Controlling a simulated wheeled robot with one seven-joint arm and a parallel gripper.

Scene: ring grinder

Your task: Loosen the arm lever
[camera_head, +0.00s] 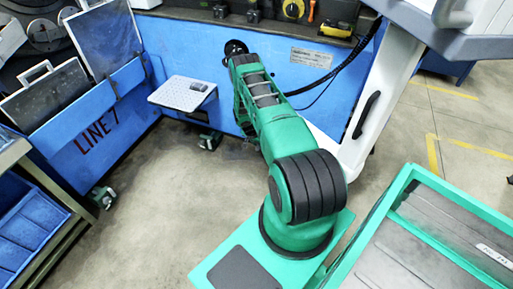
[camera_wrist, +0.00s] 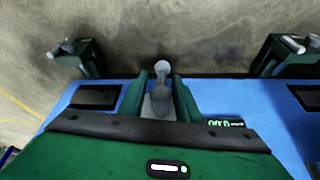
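In the wrist view, a grey lever with a rounded knob (camera_wrist: 162,67) stands up between the two green fingers of my gripper (camera_wrist: 160,84). Its wider grey lower part (camera_wrist: 158,104) sits lower between the fingers. The fingers stand apart, one on each side, with narrow gaps beside the knob; contact lower down is unclear. My gripper looks open around the lever. In the head view, my green arm reaches to the blue machine front (camera_head: 285,65); the lever cannot be made out there, and my gripper is not clearly visible.
A white perforated shelf (camera_head: 182,94) with a small grey item juts from the machine left of my arm. A black hose (camera_head: 340,72) hangs at its right. A white panel with a black handle (camera_head: 367,115) stands further right. Open floor (camera_head: 180,165) lies in front.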

